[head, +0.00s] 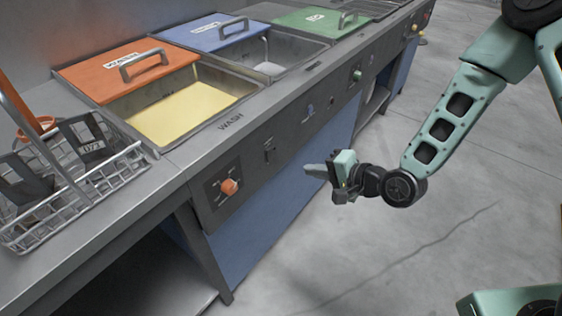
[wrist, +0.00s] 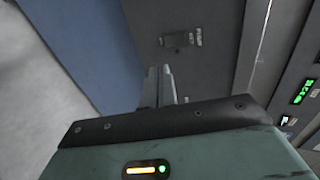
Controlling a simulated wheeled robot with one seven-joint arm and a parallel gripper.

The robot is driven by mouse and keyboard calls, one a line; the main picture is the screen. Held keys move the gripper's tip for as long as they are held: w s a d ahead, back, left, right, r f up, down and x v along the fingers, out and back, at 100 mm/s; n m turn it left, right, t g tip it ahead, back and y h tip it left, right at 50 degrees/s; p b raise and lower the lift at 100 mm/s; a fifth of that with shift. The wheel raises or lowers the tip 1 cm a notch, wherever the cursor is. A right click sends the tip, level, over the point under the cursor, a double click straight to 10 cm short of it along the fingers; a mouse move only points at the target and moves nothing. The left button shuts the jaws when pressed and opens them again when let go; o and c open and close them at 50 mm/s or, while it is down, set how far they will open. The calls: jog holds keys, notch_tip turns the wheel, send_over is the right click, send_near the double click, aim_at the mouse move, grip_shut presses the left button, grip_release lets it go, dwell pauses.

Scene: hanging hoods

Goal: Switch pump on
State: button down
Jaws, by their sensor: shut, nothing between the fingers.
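The front panel of the wash counter carries an orange knob (head: 229,186) with small markings around it. To its right on the panel is a small dark switch (head: 268,150). My gripper (head: 308,169) is shut and empty, in front of the blue lower panel. In the wrist view its fingertips (wrist: 160,80) point at the dark panel. A small dark fitting with white lettering (wrist: 178,40) lies beyond the fingertips, apart from them.
The counter holds an orange lid (head: 100,78), a basin of yellow liquid (head: 185,110), a blue lid (head: 205,35) and a green lid (head: 310,20). A wire basket (head: 75,190) stands at the left. The floor right of the counter is clear.

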send_near(272, 160)
jog(key=x, duration=0.5)
jog(key=shift+w+a+f, duration=0.25)
jog(key=shift+w+a, duration=0.1)
jog(key=shift+a, duration=0.25)
